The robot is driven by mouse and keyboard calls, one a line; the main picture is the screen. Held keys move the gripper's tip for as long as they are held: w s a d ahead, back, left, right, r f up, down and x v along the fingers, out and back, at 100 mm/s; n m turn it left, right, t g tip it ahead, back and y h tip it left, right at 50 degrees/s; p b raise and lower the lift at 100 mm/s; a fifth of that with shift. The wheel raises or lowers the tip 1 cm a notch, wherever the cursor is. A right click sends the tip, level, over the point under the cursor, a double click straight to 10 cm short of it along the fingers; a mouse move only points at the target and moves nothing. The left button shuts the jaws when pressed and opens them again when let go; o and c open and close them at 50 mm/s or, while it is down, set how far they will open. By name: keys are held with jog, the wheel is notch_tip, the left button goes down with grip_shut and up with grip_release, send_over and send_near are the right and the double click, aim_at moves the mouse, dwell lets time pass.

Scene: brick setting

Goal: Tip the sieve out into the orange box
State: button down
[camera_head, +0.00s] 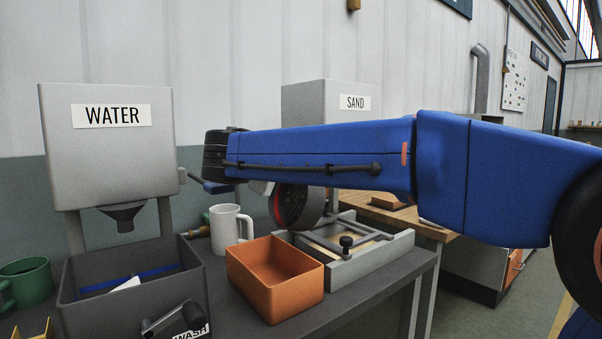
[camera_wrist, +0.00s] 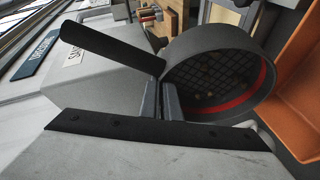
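The sieve (camera_head: 299,207) is a dark round pan with a red inner ring. In the head view it hangs under the end of my arm, tipped on its side, above and behind the orange box (camera_head: 275,277). In the wrist view the sieve (camera_wrist: 222,72) shows its dark mesh, with a few small pale bits on it. My gripper (camera_wrist: 168,100) looks shut on the sieve's dark handle (camera_wrist: 110,50). In the head view my arm hides most of the gripper. The orange box also shows at the right of the wrist view (camera_wrist: 300,85).
A grey tray with a frame (camera_head: 350,262) stands right of the orange box. A white mug (camera_head: 228,226) stands behind it. A dark wash bin (camera_head: 130,300) is at the left. Water (camera_head: 105,150) and sand (camera_head: 310,105) hoppers stand at the back.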

jog(key=s+a+r+t+h, duration=0.1)
jog(key=s+a+r, duration=0.1)
jog(key=r, duration=0.3)
jog(key=shift+a+r+n, duration=0.25)
jog(key=shift+a+n, duration=0.05)
jog(key=shift+a, duration=0.25)
dwell(1.7)
jog(key=s+a+r+n+t+h, duration=0.1)
jog(key=s+a+r+t, duration=0.1)
jog(key=r, duration=0.4)
jog(key=shift+s+a+t+h, duration=0.3)
jog(key=shift+a+t, duration=0.2)
jog(key=shift+a, duration=0.3)
dwell(1.8)
jog(key=shift+w, duration=0.1)
jog(key=shift+r+m+g+y, duration=0.55)
jog(key=shift+r+g+y, duration=0.3)
jog(key=shift+g, duration=0.45)
jog(key=shift+r+m+g+y, duration=0.6)
jog(key=shift+g+y, duration=0.35)
jog(key=shift+g, duration=0.35)
notch_tip(320, 180, up, 2)
jog(key=m+g+y, duration=0.1)
jog(key=g+y, duration=0.2)
jog(key=m+g+y, duration=0.1)
jog(key=g+y, duration=0.2)
jog(key=y, duration=0.1)
jog(key=shift+y, duration=0.3)
